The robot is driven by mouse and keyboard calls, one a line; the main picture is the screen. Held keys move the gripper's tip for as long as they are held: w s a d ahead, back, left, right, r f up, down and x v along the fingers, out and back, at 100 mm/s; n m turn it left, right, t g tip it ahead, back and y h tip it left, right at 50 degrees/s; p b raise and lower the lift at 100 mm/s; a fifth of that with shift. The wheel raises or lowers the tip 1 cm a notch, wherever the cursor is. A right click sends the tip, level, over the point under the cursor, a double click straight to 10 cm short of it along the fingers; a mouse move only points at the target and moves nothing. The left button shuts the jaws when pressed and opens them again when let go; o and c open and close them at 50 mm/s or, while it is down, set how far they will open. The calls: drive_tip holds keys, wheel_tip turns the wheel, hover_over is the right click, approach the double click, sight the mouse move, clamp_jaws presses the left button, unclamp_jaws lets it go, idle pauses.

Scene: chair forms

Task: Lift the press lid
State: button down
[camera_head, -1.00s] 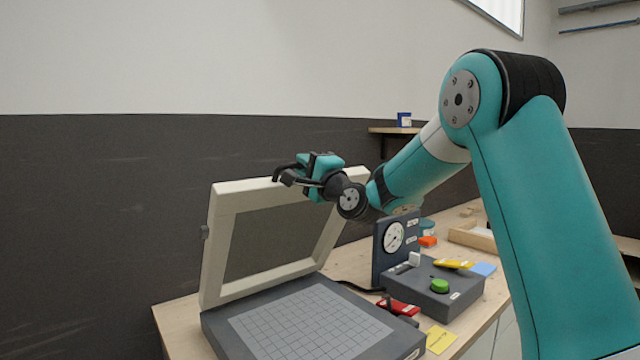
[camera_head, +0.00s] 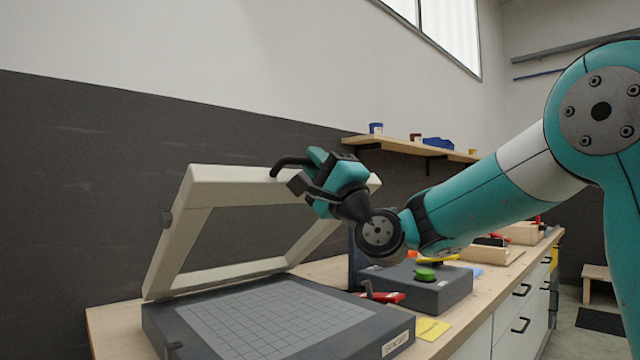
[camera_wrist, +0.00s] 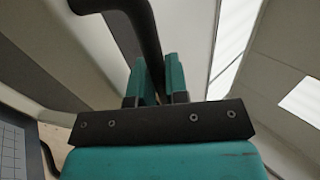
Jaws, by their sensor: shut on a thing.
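The press lid (camera_head: 236,186) is a cream frame tilted up from the dark grey press base (camera_head: 290,320), which has a pale gridded plate. The lid leans back from its rear edge, with a clear gap at the front. A black handle (camera_head: 292,160) sits on the lid's raised edge. My gripper (camera_head: 294,178) is at that edge, shut on the handle. In the wrist view, the black bar of the handle (camera_wrist: 148,40) passes at my teal fingers (camera_wrist: 160,82). The exact contact between the fingers and the bar is partly hidden.
A grey box with a green button (camera_head: 425,274) stands right of the press, near a red-handled item (camera_head: 385,297) and a yellow note (camera_head: 432,329). A wall shelf (camera_head: 410,148) with small items is behind my arm. Space above the lid is clear.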

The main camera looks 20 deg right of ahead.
drive_tip(key=shift+s+d+f+t+y+b, duration=0.2)
drive_tip(key=shift+s+f+b, duration=0.25)
drive_tip(key=shift+f+b, duration=0.4)
drive_tip(key=shift+s+d+f+t+y+b, duration=0.15)
drive_tip(key=shift+s+f+b, duration=0.35)
drive_tip(key=shift+b, duration=0.55)
drive_tip(key=shift+a, duration=0.1)
